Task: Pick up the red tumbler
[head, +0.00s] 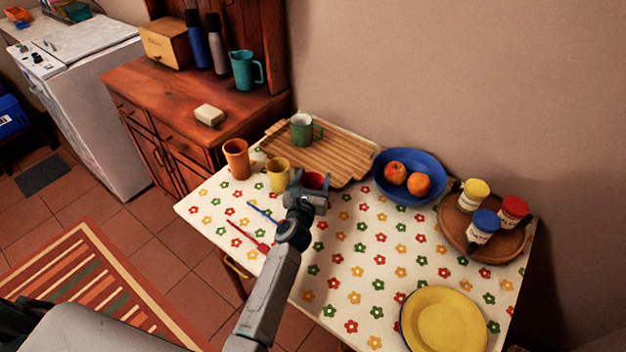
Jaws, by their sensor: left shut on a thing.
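The red tumbler (314,181) is on or just above the flowered tablecloth, near the front edge of the ribbed wooden board. Only its upper part shows; my gripper hides the rest, so I cannot tell whether its base touches the table. My left gripper (309,187) reaches in from the front and is shut on the red tumbler. A yellow tumbler (278,178) stands just left of it, and an orange tumbler (236,160) stands farther left. My right gripper is not in view.
A green mug (301,129) stands on the wooden board (345,150). A blue bowl (380,187) holds fruit. A round brown tray (455,238) holds jars. A yellow plate (445,320) is at the front right. Blue and red utensils (250,237) lie left of my arm. The table's middle is clear.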

